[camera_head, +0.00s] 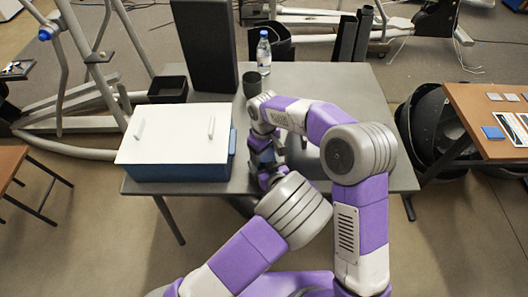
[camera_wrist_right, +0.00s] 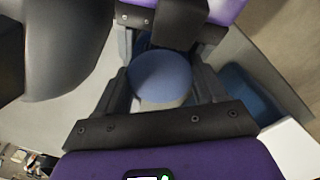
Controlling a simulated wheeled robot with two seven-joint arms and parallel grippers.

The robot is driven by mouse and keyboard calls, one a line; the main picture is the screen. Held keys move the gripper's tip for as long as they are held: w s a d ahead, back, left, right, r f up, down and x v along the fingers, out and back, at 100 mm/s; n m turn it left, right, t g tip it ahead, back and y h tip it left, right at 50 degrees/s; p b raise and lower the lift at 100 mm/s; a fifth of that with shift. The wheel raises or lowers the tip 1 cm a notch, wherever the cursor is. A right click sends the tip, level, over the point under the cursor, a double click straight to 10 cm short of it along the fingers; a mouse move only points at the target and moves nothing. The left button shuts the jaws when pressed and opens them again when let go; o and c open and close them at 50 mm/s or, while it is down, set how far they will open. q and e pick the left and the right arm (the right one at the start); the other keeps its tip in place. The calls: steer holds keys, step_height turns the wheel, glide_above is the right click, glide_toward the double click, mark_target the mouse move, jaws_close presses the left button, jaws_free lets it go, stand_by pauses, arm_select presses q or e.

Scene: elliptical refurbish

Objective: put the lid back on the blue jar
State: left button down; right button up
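A blue round top with a paler side below it (camera_wrist_right: 160,75) shows in the right wrist view; I cannot tell whether it is the jar or its lid. My right gripper (camera_wrist_right: 162,92) has a finger close on each side of it; contact is unclear. A second purple and black gripper, apparently my left (camera_wrist_right: 165,40), faces it from the opposite side, its fingers also spread around the blue thing. In the head view my right gripper (camera_head: 265,154) is beside the blue box, over the table's near part. The arms largely hide the jar there.
On the grey table (camera_head: 335,85), a blue box with a white handled lid (camera_head: 175,135) stands left of the grippers. A black bin (camera_head: 168,90), a dark panel (camera_head: 205,45), a dark cup (camera_head: 252,84) and a bottle (camera_head: 264,55) stand behind. The back right is clear.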

steer(key=o, duration=1.1)
steer(key=shift+r, duration=2.3)
steer(key=shift+c, duration=0.4)
steer(key=shift+r, duration=0.25)
steer(key=shift+c, duration=1)
step_height(320, 180, up, 3)
steer(key=shift+r, duration=0.1)
steer(key=shift+f, duration=0.2)
